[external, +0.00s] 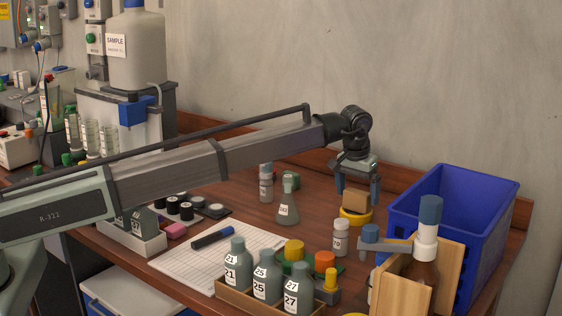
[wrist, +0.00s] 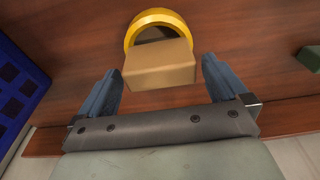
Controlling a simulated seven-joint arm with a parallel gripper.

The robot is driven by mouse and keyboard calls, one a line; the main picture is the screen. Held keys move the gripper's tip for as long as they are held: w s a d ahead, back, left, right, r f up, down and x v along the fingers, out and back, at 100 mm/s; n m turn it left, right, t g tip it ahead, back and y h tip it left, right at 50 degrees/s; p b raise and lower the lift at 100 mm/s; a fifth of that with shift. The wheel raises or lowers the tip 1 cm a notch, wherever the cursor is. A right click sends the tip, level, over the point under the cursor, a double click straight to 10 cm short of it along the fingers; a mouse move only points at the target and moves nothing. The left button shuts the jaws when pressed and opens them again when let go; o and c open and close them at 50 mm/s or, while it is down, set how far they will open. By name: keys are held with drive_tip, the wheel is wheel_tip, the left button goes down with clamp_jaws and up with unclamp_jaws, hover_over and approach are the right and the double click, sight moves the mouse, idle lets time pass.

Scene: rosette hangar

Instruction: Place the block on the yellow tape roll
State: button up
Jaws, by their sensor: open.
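The block (wrist: 160,65) is tan and box-shaped. In the wrist view it lies over the near part of the yellow tape roll (wrist: 158,16), whose far rim shows beyond it. In the external view the block (external: 355,200) sits above the yellow tape roll (external: 352,218), seemingly resting on it. My gripper (external: 358,190) is open, with its blue fingers on either side of the block. In the wrist view the fingers of my gripper (wrist: 162,85) stand apart from the block, with gaps on both sides. The hole of the roll is partly hidden by the block.
A blue crate (external: 410,212) stands to the right, close to my gripper. A flask (external: 287,207) and a small white jar (external: 340,238) stand nearby. A wooden holder (external: 400,288) with a blue-capped bottle (external: 425,262) is in front. The table behind the roll is fairly clear.

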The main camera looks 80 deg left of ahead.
wheel_tip(320, 180, up, 10)
drive_tip(key=s+d, duration=0.1)
drive_tip(key=shift+d+f, duration=0.1)
drive_tip(key=shift+d, duration=0.05)
idle(0.4)
